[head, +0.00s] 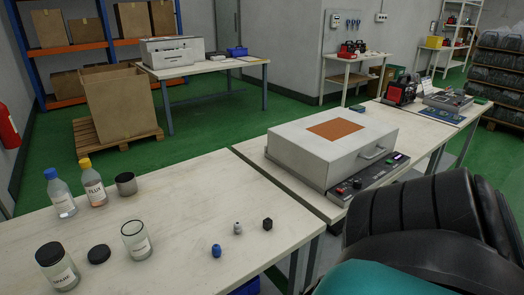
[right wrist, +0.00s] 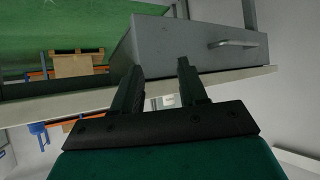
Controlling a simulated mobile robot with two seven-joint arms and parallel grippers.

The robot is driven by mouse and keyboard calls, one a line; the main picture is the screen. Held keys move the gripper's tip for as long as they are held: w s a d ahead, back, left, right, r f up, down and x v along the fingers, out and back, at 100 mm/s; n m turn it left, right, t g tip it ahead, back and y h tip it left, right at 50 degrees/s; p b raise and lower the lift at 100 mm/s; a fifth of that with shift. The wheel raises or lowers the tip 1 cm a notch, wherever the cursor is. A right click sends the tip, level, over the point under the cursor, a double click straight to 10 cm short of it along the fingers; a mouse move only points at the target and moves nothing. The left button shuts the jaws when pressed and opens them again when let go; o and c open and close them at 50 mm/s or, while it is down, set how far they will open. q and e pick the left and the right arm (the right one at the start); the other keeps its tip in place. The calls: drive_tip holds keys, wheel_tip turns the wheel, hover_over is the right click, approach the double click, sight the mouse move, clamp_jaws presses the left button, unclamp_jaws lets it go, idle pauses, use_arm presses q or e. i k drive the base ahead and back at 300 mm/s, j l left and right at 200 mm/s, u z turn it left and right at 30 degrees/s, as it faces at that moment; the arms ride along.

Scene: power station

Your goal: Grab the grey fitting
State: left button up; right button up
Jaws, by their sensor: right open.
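The grey fitting (head: 237,228) stands on the near white table (head: 185,205), between a blue fitting (head: 216,250) and a black fitting (head: 267,223). My right gripper (right wrist: 160,66) is open in the right wrist view, with nothing between its fingers. Beyond its fingers is the side of a large grey box with a handle (right wrist: 195,45). The fitting cannot be made out in the right wrist view. My right arm fills the lower right of the head view, and its fingers are hidden there. My left gripper is not in view.
On the near table's left are a blue-capped bottle (head: 61,195), a yellow-capped bottle (head: 94,185), a dark cup (head: 126,184), jars (head: 57,268) (head: 136,242) and a black lid (head: 99,254). The grey box also stands right of the fittings (head: 300,150). The table's middle is clear.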

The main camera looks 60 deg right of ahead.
sight(237, 228)
drive_tip(key=z, duration=1.6)
